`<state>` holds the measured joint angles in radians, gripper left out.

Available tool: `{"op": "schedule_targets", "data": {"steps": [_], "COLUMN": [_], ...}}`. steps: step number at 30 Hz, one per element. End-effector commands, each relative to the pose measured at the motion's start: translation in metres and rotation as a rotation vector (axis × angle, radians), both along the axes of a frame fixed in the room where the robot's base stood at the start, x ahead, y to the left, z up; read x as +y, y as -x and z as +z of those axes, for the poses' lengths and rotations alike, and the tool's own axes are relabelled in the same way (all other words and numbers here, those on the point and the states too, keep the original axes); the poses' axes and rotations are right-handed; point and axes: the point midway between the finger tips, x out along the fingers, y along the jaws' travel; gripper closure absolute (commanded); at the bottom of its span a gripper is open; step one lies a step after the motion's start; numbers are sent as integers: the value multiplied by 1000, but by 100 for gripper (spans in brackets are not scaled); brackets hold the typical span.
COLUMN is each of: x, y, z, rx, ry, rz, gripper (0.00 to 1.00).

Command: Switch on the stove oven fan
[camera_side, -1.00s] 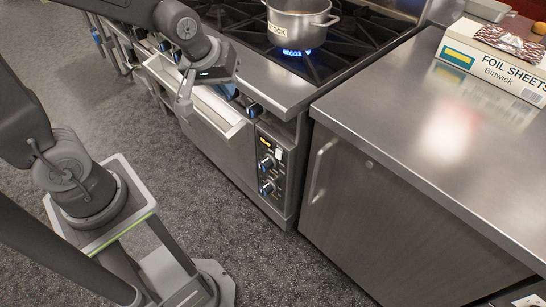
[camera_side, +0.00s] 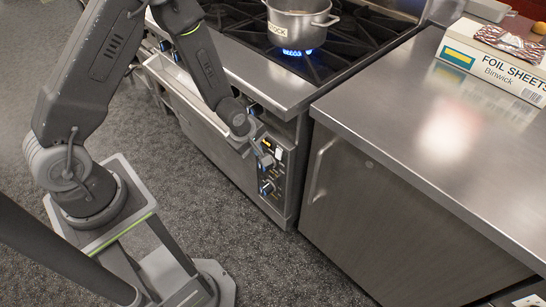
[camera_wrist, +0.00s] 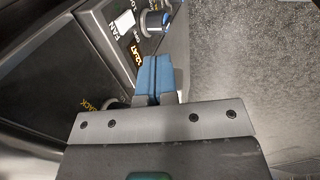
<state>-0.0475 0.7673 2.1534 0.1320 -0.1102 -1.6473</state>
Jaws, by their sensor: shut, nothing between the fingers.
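The oven's black control panel (camera_side: 270,184) is on the stove front in the side view. It carries a white rocker switch (camera_side: 278,154), which also shows in the wrist view (camera_wrist: 124,22) beside the word FAN. An orange lit display (camera_wrist: 137,54) is just below that word in the wrist view. My gripper (camera_side: 266,163) is at the panel, close to the switch and over the display area. Its blue fingertips (camera_wrist: 156,72) are shut together and empty. I cannot tell whether they touch the panel. The switch's on or off position is not clear.
A stock pot (camera_side: 298,22) stands over a lit burner (camera_side: 297,52). A steel counter (camera_side: 410,135) is to the right. The floor in front is clear.

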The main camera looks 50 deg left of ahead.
Motion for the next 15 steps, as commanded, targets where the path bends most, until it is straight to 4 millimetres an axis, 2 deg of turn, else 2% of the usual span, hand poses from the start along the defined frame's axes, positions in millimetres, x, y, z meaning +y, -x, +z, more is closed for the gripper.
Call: {"op": "schedule_targets", "data": {"steps": [15], "x": [0], "y": [-2], "z": [-9], "rx": [1], "ry": [5], "rz": [10], "gripper": [100]}}
